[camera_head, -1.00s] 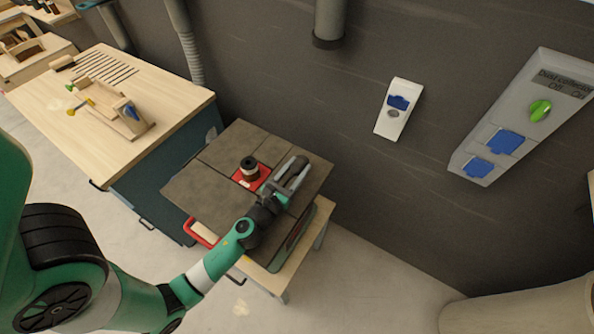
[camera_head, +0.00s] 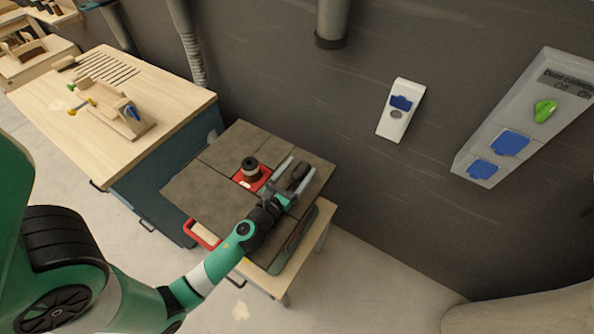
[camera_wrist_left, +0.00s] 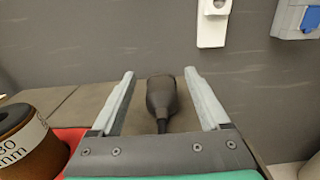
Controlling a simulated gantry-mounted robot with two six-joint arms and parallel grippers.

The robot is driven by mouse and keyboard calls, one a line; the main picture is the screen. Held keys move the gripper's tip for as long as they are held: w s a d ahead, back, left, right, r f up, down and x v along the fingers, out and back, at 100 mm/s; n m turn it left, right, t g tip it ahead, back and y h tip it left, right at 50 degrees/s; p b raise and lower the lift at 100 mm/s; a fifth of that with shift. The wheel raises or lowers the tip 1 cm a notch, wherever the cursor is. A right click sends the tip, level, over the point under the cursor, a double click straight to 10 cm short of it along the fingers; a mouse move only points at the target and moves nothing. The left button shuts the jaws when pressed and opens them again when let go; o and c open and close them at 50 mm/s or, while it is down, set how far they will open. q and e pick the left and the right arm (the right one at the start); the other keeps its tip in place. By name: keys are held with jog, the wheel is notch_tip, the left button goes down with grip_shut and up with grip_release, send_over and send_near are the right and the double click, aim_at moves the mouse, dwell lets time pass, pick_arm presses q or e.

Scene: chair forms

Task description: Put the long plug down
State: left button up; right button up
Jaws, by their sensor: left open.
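The long plug (camera_head: 299,173) is dark and rounded, and it lies on the dark table top (camera_head: 205,188) of the machine. It also shows in the left wrist view (camera_wrist_left: 161,96), lengthwise between the fingers, with its thin cable end toward the gripper's base. My left gripper (camera_head: 302,165) is open around the plug, with a gap on both sides of it. In the left wrist view the two grey fingers (camera_wrist_left: 160,75) stand wide apart and do not touch it. My right gripper is not in view.
A brown-and-white labelled cylinder (camera_head: 250,168) stands on a red plate (camera_head: 243,183) beside my left gripper. A white wall socket (camera_head: 391,125) and a grey control panel (camera_head: 490,145) are on the dark wall. A wooden workbench (camera_head: 170,100) stands at the left.

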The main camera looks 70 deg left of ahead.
pick_arm(q)
jog(key=shift+s+f, duration=0.1)
jog(key=shift+f, duration=0.3)
jog(key=shift+r+p, duration=0.6)
jog(key=shift+p, duration=0.15)
jog(key=b+v, duration=0.3)
jog(key=v, duration=0.9)
jog(key=shift+r, duration=0.15)
